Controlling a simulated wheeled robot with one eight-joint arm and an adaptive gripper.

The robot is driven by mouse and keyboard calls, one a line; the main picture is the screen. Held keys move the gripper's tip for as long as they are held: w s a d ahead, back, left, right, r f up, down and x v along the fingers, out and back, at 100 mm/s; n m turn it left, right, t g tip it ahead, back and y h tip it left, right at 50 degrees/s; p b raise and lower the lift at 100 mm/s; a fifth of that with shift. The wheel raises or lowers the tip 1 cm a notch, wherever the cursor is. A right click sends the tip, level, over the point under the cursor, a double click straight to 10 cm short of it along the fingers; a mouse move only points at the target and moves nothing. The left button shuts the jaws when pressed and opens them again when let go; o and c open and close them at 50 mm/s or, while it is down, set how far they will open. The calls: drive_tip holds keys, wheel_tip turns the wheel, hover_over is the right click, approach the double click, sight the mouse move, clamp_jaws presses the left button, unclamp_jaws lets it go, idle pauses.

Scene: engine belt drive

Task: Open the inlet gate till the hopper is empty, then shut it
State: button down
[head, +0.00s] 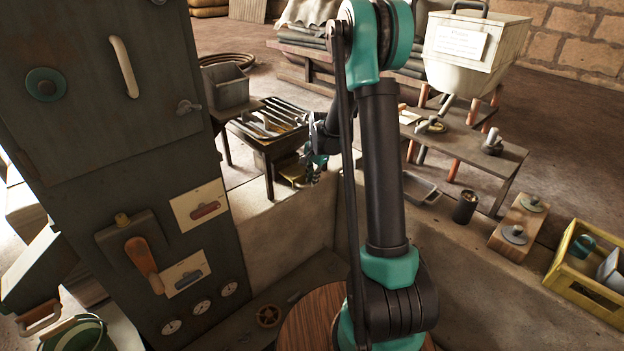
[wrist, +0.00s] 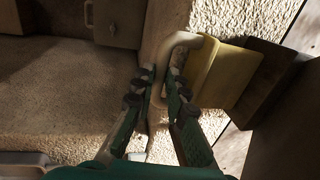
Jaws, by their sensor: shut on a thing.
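In the wrist view my gripper (wrist: 163,73) is closed around the near side of a pale loop handle (wrist: 193,39). The handle is fixed to a yellow plate (wrist: 226,74), which looks like the inlet gate and stands between rough stone and dark wood. In the head view my gripper (head: 315,170) is low beyond my arm, next to a small yellowish piece (head: 292,174) that is partly hidden. A white tapered bin (head: 470,40) with a label and a dark handle is at the upper right. I cannot tell whether it is the hopper, and its inside does not show.
A dark cabinet (head: 100,90) with an orange-handled lever (head: 144,265) and gauges fills the left. A tool table (head: 272,148) stands beside my gripper. A bench (head: 470,150) stands behind on the right, and a yellow crate (head: 590,283) is at the right edge.

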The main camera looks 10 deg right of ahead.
drive_tip(key=s+d, duration=0.3)
drive_tip(key=s, duration=0.2)
drive_tip(key=shift+s+d, duration=0.15)
drive_tip(key=shift+d, duration=0.15)
drive_tip(key=c, duration=1.5)
unclamp_jaws()
drive_tip(key=shift+c, duration=0.2)
wheel_tip(320, 180, up, 12)
drive_tip(key=s+d, duration=0.1)
drive_tip(key=s, duration=0.1)
drive_tip(key=shift+d, duration=0.15)
drive_tip(key=shift+f, duration=0.1)
drive_tip(key=s+f+n, duration=0.2)
drive_tip(key=s+n, duration=0.1)
drive_tip(key=s, duration=0.5)
drive_tip(key=s+f+n+t, duration=0.1)
drive_tip(key=s+n, duration=0.3)
drive_tip(key=s, duration=0.4)
drive_tip(key=s+f+n+t+h, duration=0.1)
drive_tip(key=s+n, duration=0.3)
drive_tip(key=s, duration=0.5)
drive_tip(key=shift+f, duration=0.9)
